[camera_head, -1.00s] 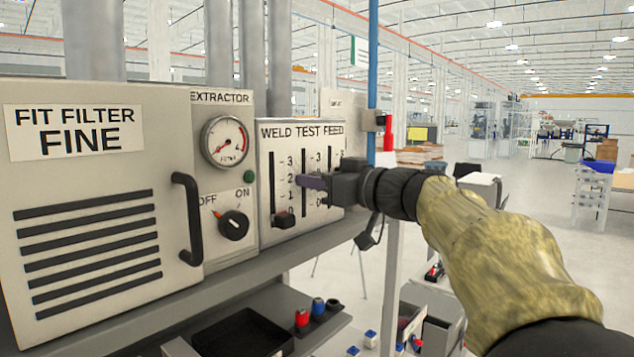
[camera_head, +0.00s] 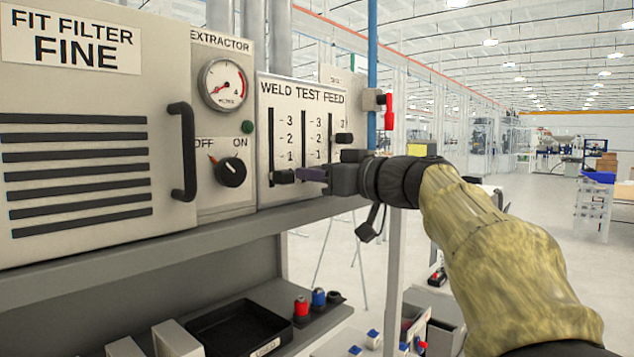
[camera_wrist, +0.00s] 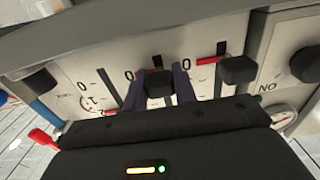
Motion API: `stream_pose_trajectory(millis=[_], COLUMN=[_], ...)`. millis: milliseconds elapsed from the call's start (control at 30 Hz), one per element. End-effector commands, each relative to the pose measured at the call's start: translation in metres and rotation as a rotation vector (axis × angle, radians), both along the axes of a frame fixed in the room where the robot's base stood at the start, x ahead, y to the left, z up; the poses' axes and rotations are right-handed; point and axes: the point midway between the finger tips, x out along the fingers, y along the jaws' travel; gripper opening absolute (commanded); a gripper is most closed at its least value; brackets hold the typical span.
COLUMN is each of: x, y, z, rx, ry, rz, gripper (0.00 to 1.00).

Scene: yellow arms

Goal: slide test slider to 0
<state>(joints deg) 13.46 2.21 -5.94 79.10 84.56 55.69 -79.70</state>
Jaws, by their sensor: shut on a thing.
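The panel (camera_head: 300,101) is marked WELD TEST FEED and has three vertical slots. The test slider's knob (camera_wrist: 158,86) is the middle one in the wrist view, a black block between my two purple fingers. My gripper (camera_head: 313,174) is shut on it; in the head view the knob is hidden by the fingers. The gripper sits below the 1 mark, about level with the weld knob. In the wrist view, which shows the panel upside down, the knob is close to the red mark by the 0, slightly on its higher-number side.
The weld knob (camera_head: 283,176) is just left of my fingers, low in its slot. The feed knob (camera_head: 343,138) is higher, to the right. A black handle (camera_head: 184,150) and extractor dial (camera_head: 231,172) stand left. A shelf edge (camera_head: 240,222) runs below the panel.

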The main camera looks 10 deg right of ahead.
Motion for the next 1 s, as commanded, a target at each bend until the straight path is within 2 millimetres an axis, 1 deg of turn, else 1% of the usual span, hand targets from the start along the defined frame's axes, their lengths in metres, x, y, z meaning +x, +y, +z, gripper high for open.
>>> stream_pose_trajectory(millis=[33,367,400,467,500,833,1000], x=[0.001,0.002,0.002,0.002,0.002,-0.001,-0.014], y=[-0.001,-0.001,-0.001,-0.001,-0.001,-0.002,-0.012], z=[-0.006,-0.009,-0.009,-0.008,-0.008,-0.006,-0.008], rx=[-0.004,-0.006,-0.006,-0.005,-0.005,-0.002,-0.003], ry=[0.006,0.014,0.014,0.012,0.011,0.007,0.004], rz=[0.0,0.001,0.001,0.001,0.001,0.0,-0.002], gripper=[0.0,0.0,0.33,0.45,0.49,0.49,0.49])
